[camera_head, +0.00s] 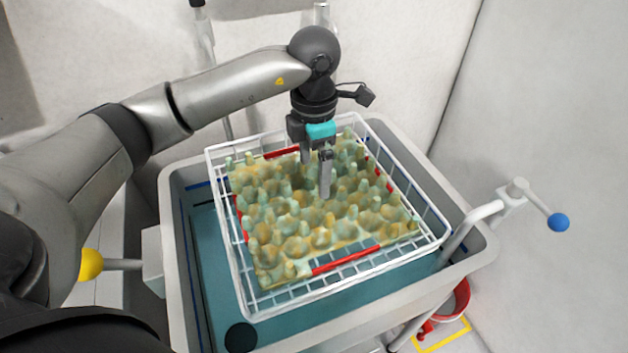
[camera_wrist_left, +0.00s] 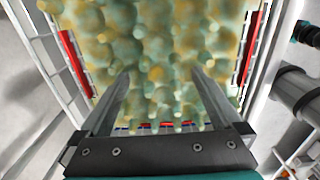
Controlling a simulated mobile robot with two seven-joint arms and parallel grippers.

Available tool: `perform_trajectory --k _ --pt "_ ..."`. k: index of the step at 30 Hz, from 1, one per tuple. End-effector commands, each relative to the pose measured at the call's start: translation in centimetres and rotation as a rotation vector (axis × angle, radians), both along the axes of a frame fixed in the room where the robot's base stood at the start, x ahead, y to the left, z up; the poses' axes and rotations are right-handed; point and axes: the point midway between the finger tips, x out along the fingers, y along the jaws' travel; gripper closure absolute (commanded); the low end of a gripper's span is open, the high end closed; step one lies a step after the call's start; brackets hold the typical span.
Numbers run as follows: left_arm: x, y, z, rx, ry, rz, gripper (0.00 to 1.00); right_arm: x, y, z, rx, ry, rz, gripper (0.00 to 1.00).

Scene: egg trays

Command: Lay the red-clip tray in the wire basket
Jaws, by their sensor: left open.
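The red-clip tray (camera_head: 330,238) is a bumpy yellow-green egg tray with red clips along its edges. It lies inside the white wire basket (camera_head: 222,178), and it also fills much of the left wrist view (camera_wrist_left: 160,35). My left gripper (camera_head: 316,182) is open above the far half of the tray, fingers pointing down. Nothing shows between its fingers in the left wrist view (camera_wrist_left: 163,78). In the head view I cannot tell whether the fingertips touch the tray. My right gripper is not in view.
The basket stands in a grey sink-like tub (camera_head: 177,235) with a teal bottom (camera_head: 207,285). A lever with a blue knob (camera_head: 558,223) sticks out at the right. A red bucket (camera_head: 455,303) is on the floor at lower right. White walls stand behind and at the right.

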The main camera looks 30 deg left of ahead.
Motion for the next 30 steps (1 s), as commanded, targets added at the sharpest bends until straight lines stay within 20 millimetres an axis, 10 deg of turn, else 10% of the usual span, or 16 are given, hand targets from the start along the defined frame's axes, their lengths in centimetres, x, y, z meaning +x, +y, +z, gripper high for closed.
perform_trajectory --k 12,25,30 --pt "0.0 0.0 6.5 -0.001 0.000 0.001 0.00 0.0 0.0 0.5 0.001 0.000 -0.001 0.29" --pt "0.0 -0.4 6.7 -0.016 0.001 -0.005 0.00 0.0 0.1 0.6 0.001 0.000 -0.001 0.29" --pt "-0.7 -5.2 6.4 -0.199 0.004 -0.059 0.00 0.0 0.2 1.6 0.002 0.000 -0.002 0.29"
